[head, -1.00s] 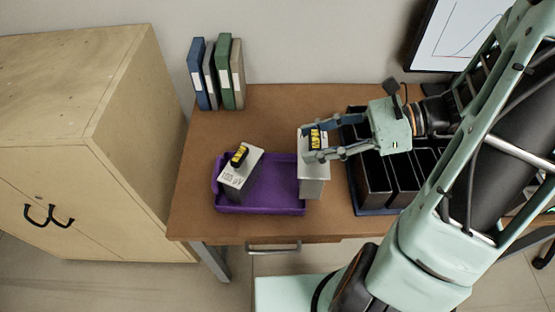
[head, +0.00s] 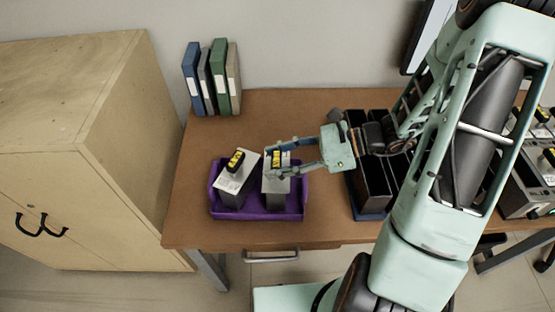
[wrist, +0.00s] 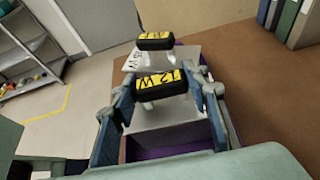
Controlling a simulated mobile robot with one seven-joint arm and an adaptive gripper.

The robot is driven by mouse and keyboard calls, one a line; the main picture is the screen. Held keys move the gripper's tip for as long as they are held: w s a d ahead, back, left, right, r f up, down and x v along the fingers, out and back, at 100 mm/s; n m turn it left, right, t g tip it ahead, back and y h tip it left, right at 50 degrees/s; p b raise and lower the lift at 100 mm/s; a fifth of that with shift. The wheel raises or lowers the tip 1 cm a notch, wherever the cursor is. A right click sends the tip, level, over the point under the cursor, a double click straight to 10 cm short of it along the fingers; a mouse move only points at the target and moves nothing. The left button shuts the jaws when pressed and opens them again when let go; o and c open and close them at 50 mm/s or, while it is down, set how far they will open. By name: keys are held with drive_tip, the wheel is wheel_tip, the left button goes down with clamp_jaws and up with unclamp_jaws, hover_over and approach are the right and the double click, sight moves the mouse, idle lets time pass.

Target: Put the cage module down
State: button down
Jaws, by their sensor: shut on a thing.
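My gripper (head: 278,161) is shut on the black-and-yellow handle of a grey box-shaped module (head: 275,186), taken as the cage module. It is upright in the right half of the purple tray (head: 299,197); I cannot tell whether its base touches the tray floor.
A black rack of open slots (head: 373,185) stands on the brown desk (head: 190,225) right of the tray. Binders (head: 212,78) stand at the back left. A wooden cabinet (head: 75,150) is left of the desk. More modules (head: 535,165) are at the far right.

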drive_tip(key=shift+f, duration=0.2)
drive_tip(key=c, duration=1.1)
unclamp_jaws()
drive_tip(key=shift+c, duration=0.2)
drive_tip(key=shift+r, duration=0.2)
drive_tip(key=v, duration=1.2)
drive_tip(key=shift+r+p, duration=0.2)
drive_tip(key=shift+p, duration=0.1)
